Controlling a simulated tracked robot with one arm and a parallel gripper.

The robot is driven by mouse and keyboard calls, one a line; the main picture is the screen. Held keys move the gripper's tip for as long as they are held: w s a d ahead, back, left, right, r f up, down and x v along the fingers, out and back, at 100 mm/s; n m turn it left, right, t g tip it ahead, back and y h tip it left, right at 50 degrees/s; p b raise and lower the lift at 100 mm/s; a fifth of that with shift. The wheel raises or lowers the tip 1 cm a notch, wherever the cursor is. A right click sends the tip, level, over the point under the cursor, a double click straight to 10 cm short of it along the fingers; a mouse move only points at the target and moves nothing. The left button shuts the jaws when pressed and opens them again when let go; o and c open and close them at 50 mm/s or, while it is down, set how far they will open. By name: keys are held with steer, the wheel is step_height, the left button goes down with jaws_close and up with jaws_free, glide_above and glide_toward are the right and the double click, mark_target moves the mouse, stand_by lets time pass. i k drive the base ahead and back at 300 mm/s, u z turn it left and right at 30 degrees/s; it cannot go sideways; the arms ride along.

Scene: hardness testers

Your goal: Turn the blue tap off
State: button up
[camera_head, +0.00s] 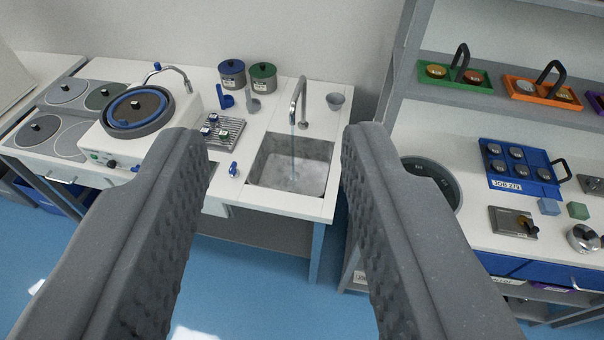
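My gripper (275,133) is open and empty, its two grey ribbed fingers wide apart in the foreground. Between and beyond the fingertips is a metal sink (290,180) set in a white counter.
A polishing machine (190,105) with a blue-topped spout knob (157,66) stands left. Blue and green lidded jars (232,74) (263,77), a rack (222,132) and a grey cup (335,102) are near the sink. A shelf with trays and a grey bin (447,183) stands right.

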mark_target(232, 170)
steer(key=z, duration=0.1)
steer(key=i, duration=1.05)
steer(key=u, duration=3)
steer(key=k, duration=0.65)
steer(key=z, duration=0.05)
